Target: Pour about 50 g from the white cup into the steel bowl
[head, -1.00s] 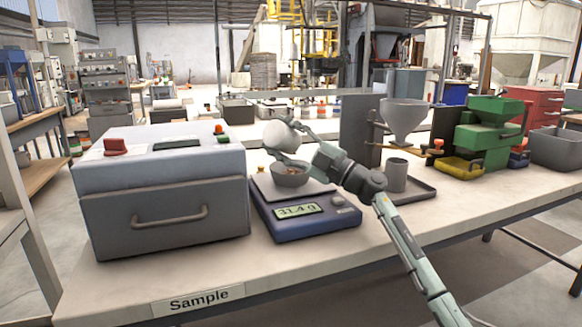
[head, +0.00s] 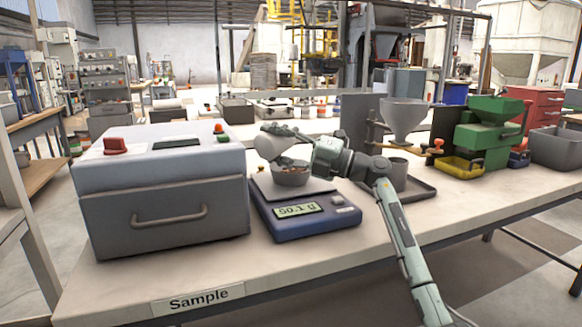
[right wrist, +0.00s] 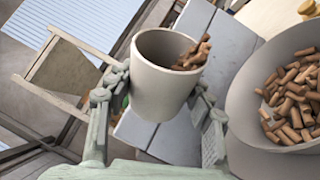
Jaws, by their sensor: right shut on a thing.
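The white cup (head: 268,148) is tilted above the left side of the steel bowl (head: 290,178). My right gripper (head: 287,132) is shut on the cup; in the right wrist view its fingers grip both sides of the cup (right wrist: 160,95). Brown pellets (right wrist: 192,56) lie inside the cup against the rim on the bowl side. The bowl (right wrist: 238,105), also in that view, holds many pellets (right wrist: 292,100). It stands on the blue scale (head: 335,222), whose display (head: 298,210) appears to read 50.1 g. My left gripper is not in view.
A large grey box (head: 160,190) with a handle stands left of the scale. Right of it are a grey tray (head: 425,188) with a grey cup, a funnel (head: 404,118) on a stand and a green machine (head: 488,135). The table's front right is clear.

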